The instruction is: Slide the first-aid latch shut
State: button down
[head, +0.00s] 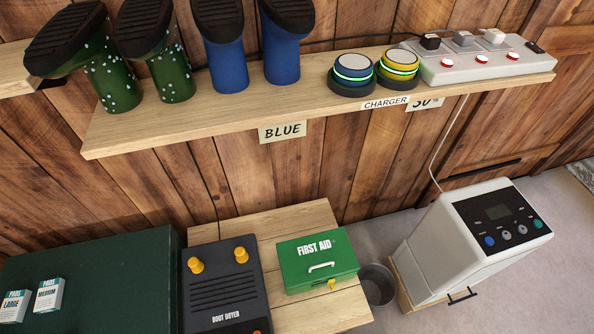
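The green first-aid box (309,265) sits on a light wooden table (290,222), lid down, with "FIRST AID" in white on top and a white handle on the lid. A small yellow latch (331,284) shows at its front edge, right of the middle. It is too small to tell whether the latch is slid shut or open. My gripper is not in view.
A dark boot dryer (222,290) with two yellow knobs stands close left of the box. A grey bin (377,285) and a white machine (470,240) stand to the right. A shelf (300,100) with boots, chargers and a power strip overhangs behind.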

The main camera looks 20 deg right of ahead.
aim_at(330, 283)
jog(key=k+l+u, duration=0.25)
jog(key=l, duration=0.3)
jog(key=k+l+u, duration=0.2)
jog(key=k+l, duration=0.25)
jog(key=j+z, duration=0.3)
jog(key=j, duration=0.45)
jog(key=j+z, duration=0.3)
jog(key=j, duration=0.5)
jog(key=k+j+z, duration=0.1)
jog(key=j+z, duration=0.15)
jog(key=j, duration=0.55)
jog(key=u, duration=0.65)
jog(key=l+u, duration=0.15)
jog(key=l, duration=0.4)
jog(key=l+u, duration=0.2)
jog(key=l, duration=0.3)
jog(key=k+l+u, duration=0.15)
jog(key=l, duration=0.35)
jog(key=k+l+u, duration=0.2)
jog(key=l, duration=0.35)
jog(key=k+l, duration=0.1)
jog(key=l, duration=0.35)
jog(key=k+l, duration=0.1)
jog(key=l, duration=0.35)
jog(key=k+l, duration=0.1)
jog(key=l, duration=0.35)
